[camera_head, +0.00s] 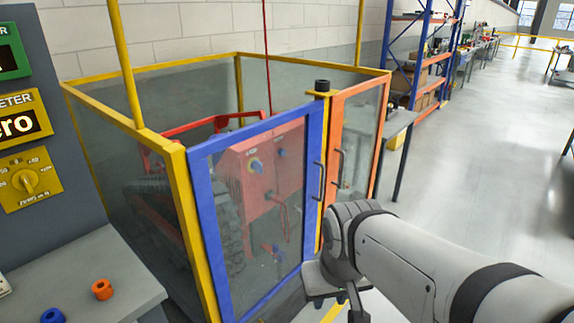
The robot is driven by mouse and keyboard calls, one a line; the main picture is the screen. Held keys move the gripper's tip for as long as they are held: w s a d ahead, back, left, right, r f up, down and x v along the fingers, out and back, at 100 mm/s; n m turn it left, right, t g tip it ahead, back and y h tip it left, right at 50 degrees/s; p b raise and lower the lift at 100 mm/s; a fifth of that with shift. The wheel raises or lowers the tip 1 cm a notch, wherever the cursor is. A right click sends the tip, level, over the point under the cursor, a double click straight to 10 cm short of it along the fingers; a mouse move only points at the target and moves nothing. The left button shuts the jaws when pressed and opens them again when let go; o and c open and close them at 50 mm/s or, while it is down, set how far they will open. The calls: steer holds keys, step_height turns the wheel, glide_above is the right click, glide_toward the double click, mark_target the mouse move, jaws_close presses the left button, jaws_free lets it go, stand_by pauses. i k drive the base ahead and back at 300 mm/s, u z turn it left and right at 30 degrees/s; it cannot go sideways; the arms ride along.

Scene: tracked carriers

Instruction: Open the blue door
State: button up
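The blue door (202,230) is a blue-framed clear panel on the front of a yellow-framed enclosure. It looks closed. Its dark vertical handle (318,182) is on its right side. My grey arm reaches in from the lower right, and its end is in front of and below the handle, near the door's lower right corner. My gripper (345,305) is partly cut off at the bottom edge, so its fingers cannot be made out. It appears apart from the handle.
An orange-framed door (333,140) with its own handle (340,168) adjoins on the right. Red machinery (262,165) stands inside the enclosure. A grey bench (95,270) with an orange ring (102,289) and a blue ring (53,315) is at lower left. Open floor (480,170) lies to the right.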

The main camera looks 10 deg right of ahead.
mark_target(196, 160)
steer(key=z, duration=0.05)
steer(key=i, duration=1)
steer(key=u, duration=0.05)
